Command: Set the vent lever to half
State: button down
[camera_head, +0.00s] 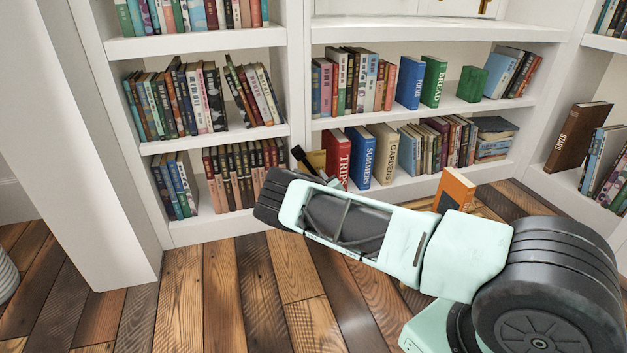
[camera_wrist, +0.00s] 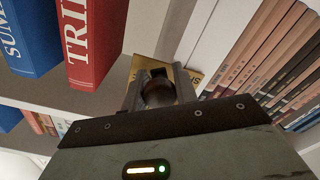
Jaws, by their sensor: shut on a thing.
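The vent lever (camera_wrist: 158,91) shows in the wrist view as a dark rounded knob in front of a brass-coloured plate (camera_wrist: 146,68). My gripper (camera_wrist: 158,96) has one finger on each side of the knob and is shut on it. Some lettering shows at the plate's right edge, partly cut off by a finger. In the head view the plate (camera_head: 317,158) stands on the shelf unit, left of the red book, and my forearm and wrist hide much of the area in front. The lever's exact setting cannot be read.
A row of brown books (camera_head: 240,172) is on the left. An orange book (camera_head: 455,190) stands behind my arm. The wooden floor (camera_head: 215,290) at front left is clear.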

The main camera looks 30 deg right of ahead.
jog(key=shift+s+d+r+n+p, duration=0.1)
jog(key=shift+d+r+n+p, duration=0.2)
jog(key=shift+n, duration=0.35)
jog(key=shift+s+d+r+n+p, duration=0.1)
jog(key=shift+d+r+n, duration=0.25)
jog(key=shift+n, duration=0.3)
jog(key=shift+d, duration=0.1)
jog(key=c, duration=1.1)
grip_release()
jog(key=p+v, duration=0.8)
jog(key=v, duration=0.9)
jog(key=shift+s, duration=0.25)
